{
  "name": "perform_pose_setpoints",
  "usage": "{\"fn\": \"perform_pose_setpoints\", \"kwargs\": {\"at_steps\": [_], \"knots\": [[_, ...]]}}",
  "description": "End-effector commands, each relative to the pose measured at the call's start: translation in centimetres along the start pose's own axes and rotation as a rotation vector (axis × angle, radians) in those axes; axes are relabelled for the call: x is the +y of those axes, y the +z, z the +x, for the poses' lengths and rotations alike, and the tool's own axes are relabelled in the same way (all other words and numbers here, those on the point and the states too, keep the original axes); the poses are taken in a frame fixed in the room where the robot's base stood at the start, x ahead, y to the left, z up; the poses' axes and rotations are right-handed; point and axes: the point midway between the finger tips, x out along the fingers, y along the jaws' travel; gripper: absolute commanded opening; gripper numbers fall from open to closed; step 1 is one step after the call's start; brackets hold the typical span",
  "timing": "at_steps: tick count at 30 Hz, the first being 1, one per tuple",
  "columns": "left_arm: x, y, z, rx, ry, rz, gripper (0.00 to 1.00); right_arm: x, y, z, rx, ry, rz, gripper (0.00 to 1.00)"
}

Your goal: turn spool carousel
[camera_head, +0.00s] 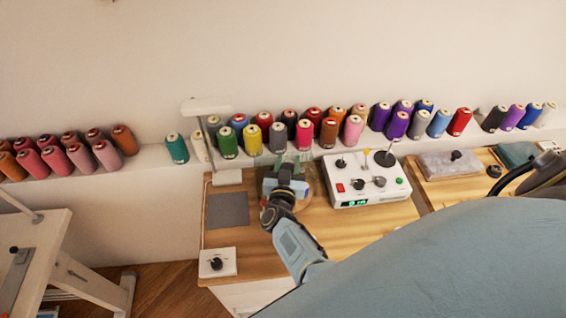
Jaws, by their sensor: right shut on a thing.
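My right arm reaches up from the lower middle to the wooden table. Its gripper (289,170) is at the back of the table, shut on part of what looks like the spool carousel (316,190). Only a round, tan edge of the carousel shows around the gripper; the gripper hides most of it and the exact place of the grip. Several coloured thread spools, among them a yellow spool (252,139) and a green spool (228,143), stand on the white ledge just behind. My left gripper is not in view.
A white control box (366,180) with knobs stands close to the right of the gripper. A grey mat (227,209) and a small white knob box (217,263) lie to the left. A white lamp-like post (206,106) rises behind. Another white table (45,245) stands at far left.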

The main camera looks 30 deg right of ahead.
Motion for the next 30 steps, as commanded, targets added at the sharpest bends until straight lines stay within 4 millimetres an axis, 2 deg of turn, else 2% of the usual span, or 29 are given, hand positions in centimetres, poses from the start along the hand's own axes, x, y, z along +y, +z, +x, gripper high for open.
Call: {"fn": "perform_pose_setpoints", "kwargs": {"at_steps": [11,12,16,25,30], "knots": [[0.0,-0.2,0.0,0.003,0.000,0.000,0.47,0.0,-0.1,0.1,0.003,0.003,0.000,0.00],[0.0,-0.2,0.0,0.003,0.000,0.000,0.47,0.0,-0.1,0.1,0.003,0.003,0.000,0.43],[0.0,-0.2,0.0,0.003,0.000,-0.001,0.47,0.0,-0.1,0.1,0.003,0.002,0.000,0.59],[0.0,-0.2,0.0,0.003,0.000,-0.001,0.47,0.0,-0.1,-0.1,0.001,0.002,0.000,0.59],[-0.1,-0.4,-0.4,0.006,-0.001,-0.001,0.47,-0.7,-0.1,-1.3,-0.001,0.000,0.001,0.59]]}}
